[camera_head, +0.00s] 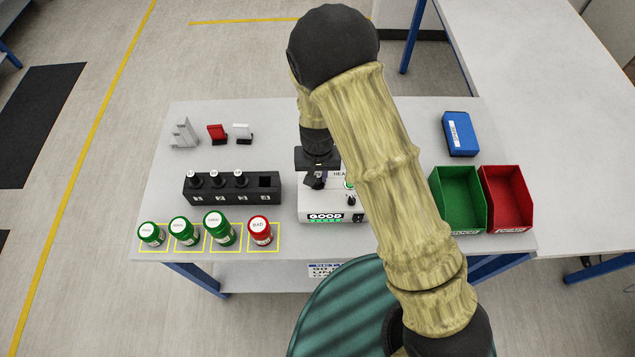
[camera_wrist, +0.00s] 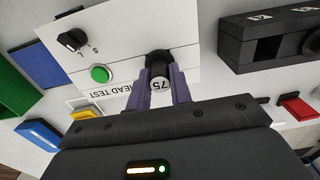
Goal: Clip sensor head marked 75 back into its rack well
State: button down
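The sensor head marked 75 (camera_wrist: 160,83) is a small dark cylinder with a white end face, seen in the wrist view. My gripper (camera_wrist: 161,74) has its purple-grey fingers closed against both sides of it. In the head view my gripper (camera_head: 316,181) is over the left part of the white head tester (camera_head: 333,207), whose display reads GOOD in green. I cannot tell whether the head is seated in the tester or just above it. The black rack (camera_head: 232,191) stands left of the tester. Three wells hold heads; the rightmost well (camera_head: 268,181) is empty.
Three green jars (camera_head: 184,231) and a red jar marked BAD (camera_head: 261,230) stand in front of the rack. Small red (camera_head: 217,133) and white (camera_head: 242,132) items lie behind it. Green (camera_head: 459,199) and red (camera_head: 507,199) bins and a blue box (camera_head: 460,134) are at right.

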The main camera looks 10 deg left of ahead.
jog(key=shift+r+p, duration=0.9)
jog(key=shift+r, duration=0.15)
dwell(1.1)
jog(key=shift+r+p, duration=2.6)
jog(key=shift+r, duration=0.7)
jog(key=shift+f, duration=0.1)
